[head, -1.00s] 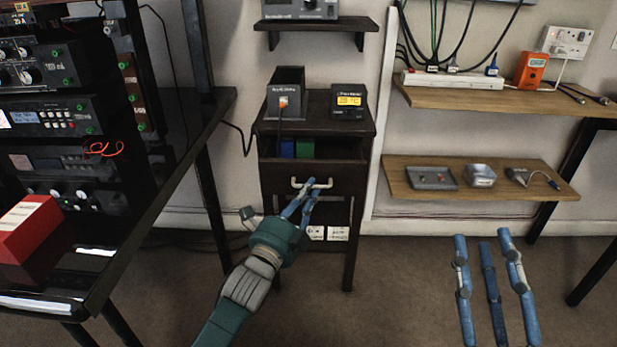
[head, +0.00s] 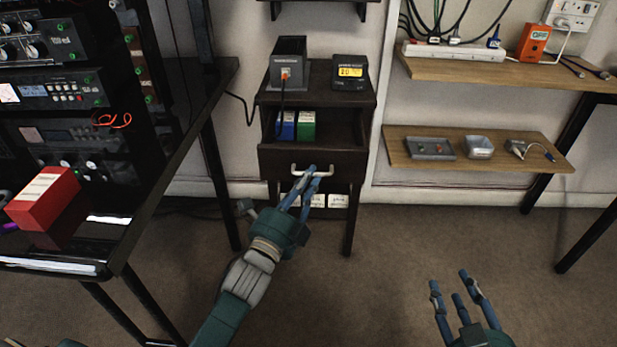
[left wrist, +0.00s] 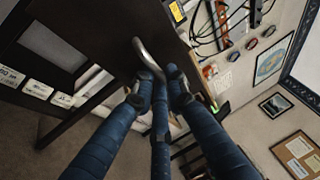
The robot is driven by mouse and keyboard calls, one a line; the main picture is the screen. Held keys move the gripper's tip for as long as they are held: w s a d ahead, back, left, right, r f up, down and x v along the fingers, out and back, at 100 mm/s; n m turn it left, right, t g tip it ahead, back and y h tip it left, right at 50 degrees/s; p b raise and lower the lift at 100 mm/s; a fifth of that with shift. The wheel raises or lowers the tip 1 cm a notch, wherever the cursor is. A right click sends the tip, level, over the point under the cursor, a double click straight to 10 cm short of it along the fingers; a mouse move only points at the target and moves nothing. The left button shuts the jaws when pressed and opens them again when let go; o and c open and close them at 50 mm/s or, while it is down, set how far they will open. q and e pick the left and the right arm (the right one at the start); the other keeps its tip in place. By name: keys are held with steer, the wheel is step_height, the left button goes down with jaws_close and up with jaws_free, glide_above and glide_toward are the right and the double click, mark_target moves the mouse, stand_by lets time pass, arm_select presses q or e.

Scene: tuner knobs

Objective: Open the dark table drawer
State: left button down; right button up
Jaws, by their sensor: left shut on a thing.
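The dark table (head: 350,97) stands against the wall in the head view. Its drawer (head: 345,162) is partly pulled out, with a dark front and a pale bar handle (head: 324,174). A blue box (head: 286,126) and a green box (head: 306,126) show in the opening behind the drawer front. My left gripper (head: 308,178) is shut on the handle. The left wrist view shows the curved metal handle (left wrist: 149,58) between the blue fingers, partly hidden by them. My right gripper (head: 457,290) is at the lower right, away from the table, fingers spread and empty.
A black desk with rack equipment and a red box (head: 45,200) stands at the left. Two wooden wall shelves (head: 475,145) hold small items at the right. A grey device and a lit display (head: 351,72) stand on the dark table. Carpet in front is clear.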

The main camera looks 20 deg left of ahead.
arm_select(q)
steer(key=c, duration=1.7)
jaws_free()
steer(key=shift+s, duration=0.1)
steer(key=v, duration=1.2)
